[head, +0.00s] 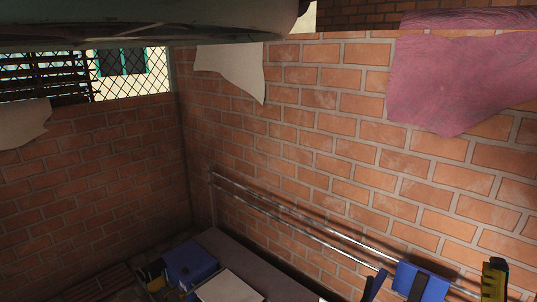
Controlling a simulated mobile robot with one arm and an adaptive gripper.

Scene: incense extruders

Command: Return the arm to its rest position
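I cannot make out my gripper or its fingertips in the head view. My arm's pose does not show clearly, so I cannot tell how it stands.
Brick walls (315,130) meet in a corner, with a lattice window (130,73) at the upper left. Two metal pipes (290,214) run along the right wall. A blue box (190,262), a pale flat panel (228,287) and blue (432,284) and yellow (494,280) items line the bottom.

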